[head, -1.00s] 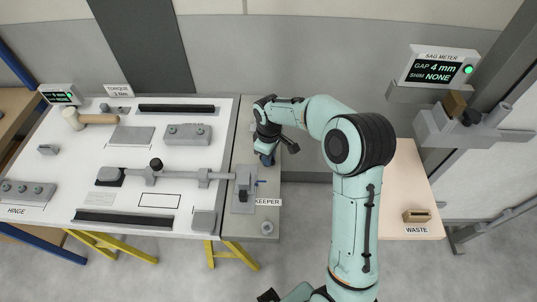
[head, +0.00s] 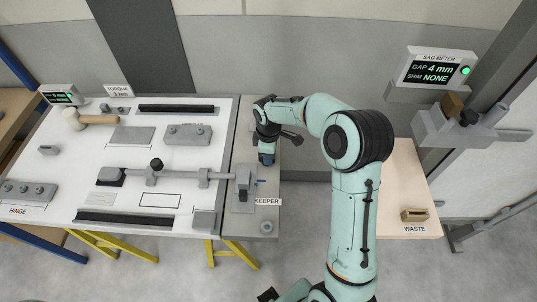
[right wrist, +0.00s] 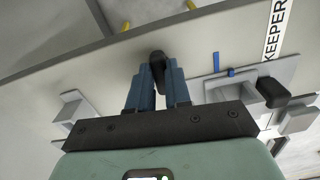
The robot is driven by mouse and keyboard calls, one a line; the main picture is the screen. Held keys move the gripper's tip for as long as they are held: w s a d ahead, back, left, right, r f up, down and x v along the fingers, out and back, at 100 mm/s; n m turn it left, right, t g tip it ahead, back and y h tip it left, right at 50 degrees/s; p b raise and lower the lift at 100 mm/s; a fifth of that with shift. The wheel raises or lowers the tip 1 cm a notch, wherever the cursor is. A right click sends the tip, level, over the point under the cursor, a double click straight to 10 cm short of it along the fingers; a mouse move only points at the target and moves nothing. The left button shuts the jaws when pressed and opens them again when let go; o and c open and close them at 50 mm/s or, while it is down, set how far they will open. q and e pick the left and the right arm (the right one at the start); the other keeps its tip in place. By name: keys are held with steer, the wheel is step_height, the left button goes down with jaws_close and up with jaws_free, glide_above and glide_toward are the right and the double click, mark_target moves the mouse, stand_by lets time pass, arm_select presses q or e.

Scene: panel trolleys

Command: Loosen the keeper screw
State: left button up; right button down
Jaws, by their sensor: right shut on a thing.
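The keeper (head: 243,182) is a grey block fixture with a black knob (head: 243,196) on the narrow grey bench, beside the KEEPER label (head: 268,202). It also shows at the right of the right wrist view (right wrist: 285,75), with its black knob (right wrist: 272,92) and a small blue pin (right wrist: 216,62). I cannot tell which part is the keeper screw. My right gripper (head: 266,160) is beyond the keeper, over the same bench. In the right wrist view its blue fingers (right wrist: 158,85) are shut on a small dark rounded thing (right wrist: 157,60). My left gripper is not in view.
The white panel (head: 130,160) at left bears a long grey bar (head: 185,173), a mallet (head: 88,120) and several grey blocks. The sag meter (head: 437,68) reads gap 4 mm, shim none. A waste table (head: 402,180) stands at right, with open floor in front.

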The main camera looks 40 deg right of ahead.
steer(key=c, duration=1.1)
jaws_free()
steer(key=shift+o, duration=0.2)
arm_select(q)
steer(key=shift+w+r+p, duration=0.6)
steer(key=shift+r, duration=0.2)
arm_select(e)
step_height(320, 180, up, 14)
steer(key=shift+f, duration=0.25)
